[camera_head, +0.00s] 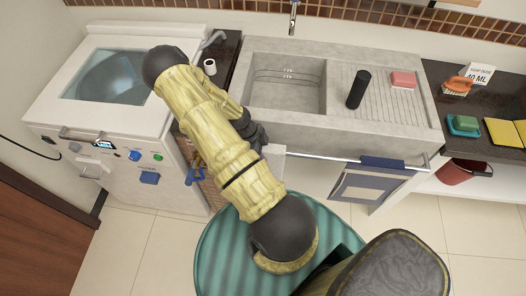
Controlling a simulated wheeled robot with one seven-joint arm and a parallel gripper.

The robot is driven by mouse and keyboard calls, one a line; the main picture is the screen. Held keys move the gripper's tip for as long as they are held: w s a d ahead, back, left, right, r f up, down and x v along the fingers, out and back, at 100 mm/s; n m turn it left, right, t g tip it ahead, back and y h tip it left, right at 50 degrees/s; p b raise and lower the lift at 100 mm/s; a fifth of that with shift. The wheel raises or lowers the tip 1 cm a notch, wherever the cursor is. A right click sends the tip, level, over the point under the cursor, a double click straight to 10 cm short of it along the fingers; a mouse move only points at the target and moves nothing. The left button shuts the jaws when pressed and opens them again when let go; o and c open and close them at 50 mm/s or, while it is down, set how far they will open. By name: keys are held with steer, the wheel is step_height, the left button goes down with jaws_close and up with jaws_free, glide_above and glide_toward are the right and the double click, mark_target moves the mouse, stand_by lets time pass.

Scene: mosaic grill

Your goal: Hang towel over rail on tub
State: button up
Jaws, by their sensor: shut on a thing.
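The grey stone tub (345,143) stands at the back centre, with a basin on the left and a ribbed drainboard on the right. A metal rail (335,158) runs along its front. A dark blue folded cloth (383,163) lies over the rail's right part, and a grey-blue panel with a pale centre (366,188) shows below it. My gripper (262,143) is at the tub's front left corner, partly hidden by my arm. It is shut on a pale grey thing (274,158), perhaps the towel; its shape is mostly hidden.
A white washer (120,110) with a glass lid is at left. Sponges and a sign (480,73) are on the dark right counter, with a red bucket (456,172) below. Tiled floor is open at front left.

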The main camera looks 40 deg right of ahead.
steer(key=o, duration=1.2)
steer(key=v, duration=1.7)
steer(key=shift+w+a+r+b, duration=0.1)
steer(key=shift+r+b, duration=0.1)
steer(key=shift+b, duration=0.2)
steer(key=s+a+r+n+t+y, duration=0.1)
steer(key=a+r+n, duration=0.3)
steer(key=n, duration=0.5)
steer(key=s+a+r+n+t+y, duration=0.1)
steer(key=s+a+r+n+t, duration=0.2)
steer(key=a+r+n, duration=0.2)
steer(key=s+a+r+n+t, duration=0.2)
steer(key=a+r+n, duration=0.3)
steer(key=n, duration=0.9)
steer(key=shift+s+a+r+y, duration=0.15)
steer(key=shift+s+a+y, duration=0.05)
steer(key=shift+a, duration=0.75)
steer(key=shift+s+a+r+y, duration=0.1)
steer(key=shift+s+a+y, duration=0.1)
steer(key=shift+a, duration=0.75)
